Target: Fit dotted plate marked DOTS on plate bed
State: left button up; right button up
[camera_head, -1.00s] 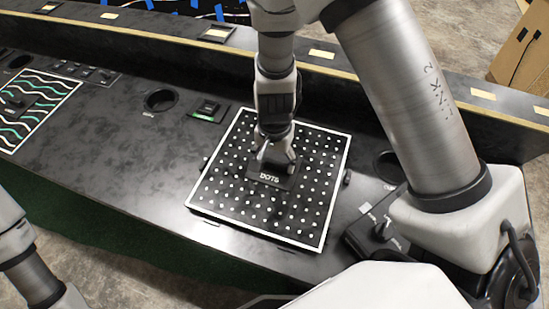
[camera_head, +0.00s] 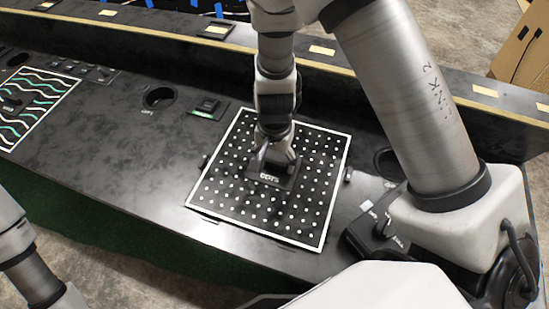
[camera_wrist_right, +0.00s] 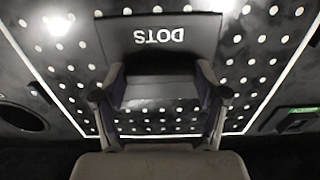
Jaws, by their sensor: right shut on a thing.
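The dotted plate (camera_head: 310,205) is a black square with white dots and a white border. It lies on the console in the middle of the head view and hides the bed beneath it. Its raised block marked DOTS (camera_head: 270,178) stands at its centre; the word also shows in the right wrist view (camera_wrist_right: 158,36). My right gripper (camera_head: 275,163) points down at the block and is shut on the plate's handle, with a finger on each side in the right wrist view (camera_wrist_right: 160,100). I cannot tell whether the plate sits fully flush. My left gripper is not in view.
A wavy-striped plate (camera_head: 35,95) lies at the far left. A round hole (camera_head: 159,98) and a green-lit switch (camera_head: 208,107) are left of the dotted plate. A knob box (camera_head: 380,228) stands close to its right. A raised ledge (camera_head: 330,70) runs behind.

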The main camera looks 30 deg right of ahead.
jog(key=shift+f+b, duration=0.35)
jog(key=shift+f, duration=0.05)
dwell(0.4)
jog(key=o, duration=1.9)
jog(key=shift+c, duration=0.2)
notch_tip(320, 180, up, 12)
